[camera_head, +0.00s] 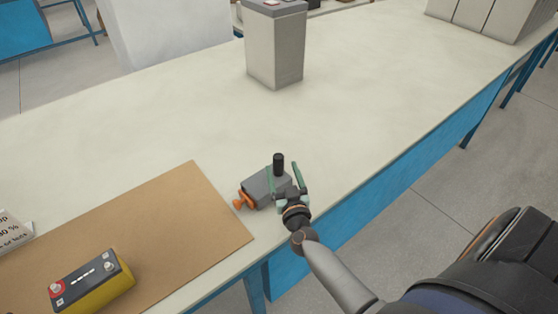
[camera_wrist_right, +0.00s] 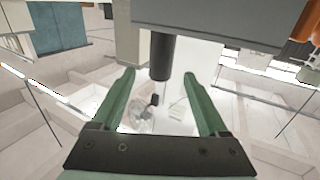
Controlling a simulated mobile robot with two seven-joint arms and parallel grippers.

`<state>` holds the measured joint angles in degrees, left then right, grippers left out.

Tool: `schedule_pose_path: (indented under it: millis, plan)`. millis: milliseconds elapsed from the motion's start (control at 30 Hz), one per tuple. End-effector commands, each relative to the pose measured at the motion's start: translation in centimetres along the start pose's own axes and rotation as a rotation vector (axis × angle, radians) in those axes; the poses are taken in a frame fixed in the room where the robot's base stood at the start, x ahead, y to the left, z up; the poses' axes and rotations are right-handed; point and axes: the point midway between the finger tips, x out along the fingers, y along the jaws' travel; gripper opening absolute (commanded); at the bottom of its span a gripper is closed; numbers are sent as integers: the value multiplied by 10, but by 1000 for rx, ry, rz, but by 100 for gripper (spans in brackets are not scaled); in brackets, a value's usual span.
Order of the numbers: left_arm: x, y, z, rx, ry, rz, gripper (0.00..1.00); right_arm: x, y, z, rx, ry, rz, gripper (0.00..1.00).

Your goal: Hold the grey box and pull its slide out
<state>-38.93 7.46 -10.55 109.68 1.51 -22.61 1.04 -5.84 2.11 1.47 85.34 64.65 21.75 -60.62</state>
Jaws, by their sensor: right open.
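The grey box (camera_head: 262,187) sits on the bench close to its front edge. An orange slide piece (camera_head: 243,199) sticks out of its left end; orange also shows at the upper right of the right wrist view (camera_wrist_right: 304,24). A black upright post (camera_head: 278,164) stands at the box's right side. My right gripper (camera_head: 284,176) is open beside the box, its green fingers (camera_wrist_right: 158,76) on either side of the post in the wrist view, with gaps on both sides. The grey box (camera_wrist_right: 210,15) fills the top of that view. My left gripper is not in view.
A brown mat (camera_head: 190,220) lies left of the box, with a yellow and black battery (camera_head: 92,283) on it. A tall grey battery (camera_head: 275,48) stands farther back. The bench top (camera_head: 390,85) to the right is clear. A white sign (camera_head: 14,230) stands at the left edge.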

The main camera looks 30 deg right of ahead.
Motion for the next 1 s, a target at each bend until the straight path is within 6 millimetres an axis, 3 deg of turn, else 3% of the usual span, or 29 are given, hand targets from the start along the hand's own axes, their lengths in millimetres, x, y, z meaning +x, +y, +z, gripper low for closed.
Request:
schedule_pose_path:
  millis: [100,300,700,1000]
  plan:
    - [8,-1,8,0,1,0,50,22,0,2,2,3,0,77]
    - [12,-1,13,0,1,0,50,43,0,2,0,0,0,77]
    - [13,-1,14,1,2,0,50,49,0,0,0,-1,-2,77]
    - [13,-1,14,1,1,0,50,49,0,0,0,0,-2,43]
